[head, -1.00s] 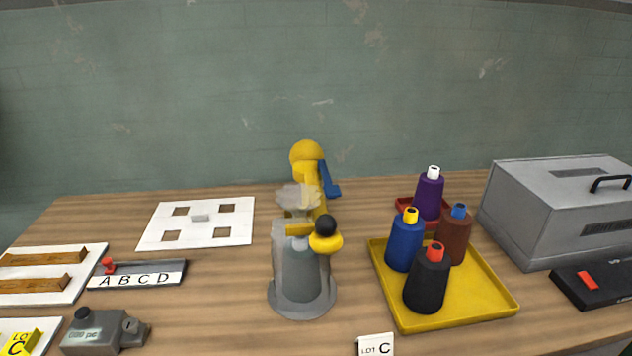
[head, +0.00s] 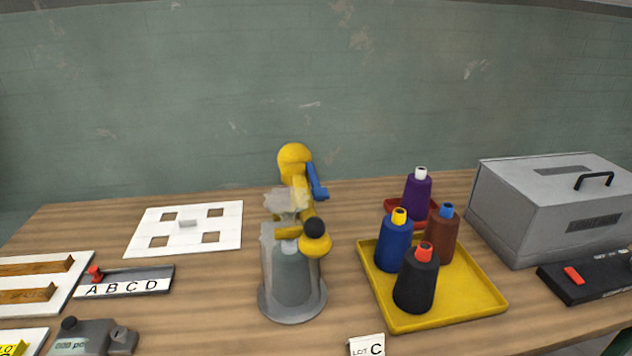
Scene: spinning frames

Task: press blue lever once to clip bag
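The blue lever (head: 317,180) is on the right side of the yellow clipping machine (head: 295,160), near the middle of the table. The lever slants down to the right. A clear, greyish bag-like shape (head: 288,200) is at the machine's front, above a grey round-based holder (head: 292,303) with a grey-green cone inside. I cannot tell whether the bag is clipped. A black ball on a yellow knob (head: 315,243) sticks out at the machine's front right. Neither of my grippers shows in the head view.
A yellow tray (head: 485,297) with blue, brown and black cones stands right of the machine. A purple cone (head: 416,193) stands behind it on a red tray. A grey box (head: 530,220) is far right. A white board (head: 185,241) and an A B C D strip (head: 125,285) lie left.

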